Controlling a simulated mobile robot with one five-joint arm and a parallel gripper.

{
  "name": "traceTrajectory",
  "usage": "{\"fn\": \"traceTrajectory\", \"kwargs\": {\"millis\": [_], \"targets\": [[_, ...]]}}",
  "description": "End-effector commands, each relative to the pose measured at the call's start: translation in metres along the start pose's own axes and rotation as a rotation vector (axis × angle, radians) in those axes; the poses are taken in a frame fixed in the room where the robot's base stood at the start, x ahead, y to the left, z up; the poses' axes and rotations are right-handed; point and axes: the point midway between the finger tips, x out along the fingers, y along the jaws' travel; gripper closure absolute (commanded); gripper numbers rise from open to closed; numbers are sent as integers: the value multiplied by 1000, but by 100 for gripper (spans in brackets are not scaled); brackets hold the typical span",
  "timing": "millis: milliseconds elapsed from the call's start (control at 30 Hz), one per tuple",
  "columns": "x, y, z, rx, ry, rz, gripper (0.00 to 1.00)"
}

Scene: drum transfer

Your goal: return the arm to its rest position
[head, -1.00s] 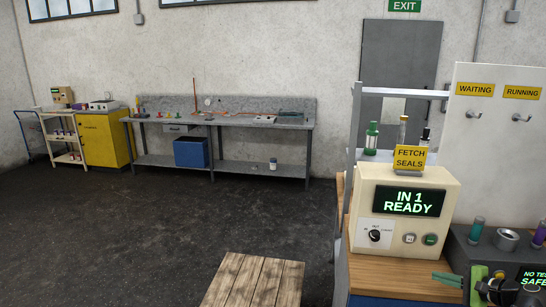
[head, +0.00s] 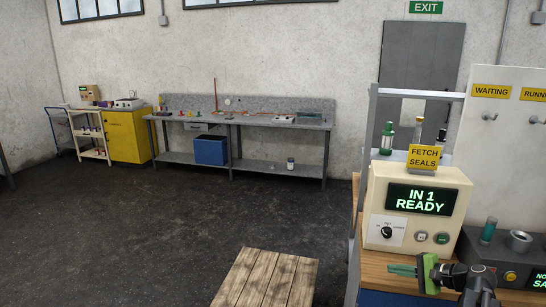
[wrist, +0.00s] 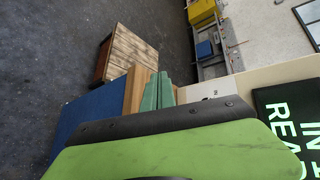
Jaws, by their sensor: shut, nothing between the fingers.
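My gripper (head: 402,270) is at the lower right of the head view, with green fingers pointing left and a black wrist behind. The fingers are shut together and empty. It is in front of the cream control box (head: 417,200), low by its base and over the wooden worktop. The wrist view shows the green fingertips (wrist: 157,92) side by side, with the wooden top edge (wrist: 138,88) beyond them.
The box's display reads "IN 1 READY"; a yellow "FETCH SEALS" sign (head: 424,159) stands on it. A dark device (head: 510,258) is right of it. A wooden pallet-like top (head: 265,279) is lower left. Open floor (head: 140,230) lies left; a long bench (head: 245,118) stands at the back wall.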

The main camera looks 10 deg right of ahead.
Motion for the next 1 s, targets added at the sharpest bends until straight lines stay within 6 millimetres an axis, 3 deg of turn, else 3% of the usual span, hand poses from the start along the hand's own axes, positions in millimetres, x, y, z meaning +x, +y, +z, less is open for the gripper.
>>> {"fn": "traceTrajectory", "kwargs": {"millis": [167, 300, 400, 533, 600, 667, 833, 1000], "targets": [[99, 0, 85, -112, -146, 142, 100], [175, 29, 177, -286, -269, 336, 100], [210, 59, 236, -445, -337, 488, 100], [229, 98, 288, -659, -395, 670, 100], [231, 118, 304, -781, -413, 771, 100], [225, 133, 308, -888, -414, 864, 100], [192, 150, 271, -1057, -369, 1064, 100], [176, 152, 251, -1141, -381, 1142, 100]]}}
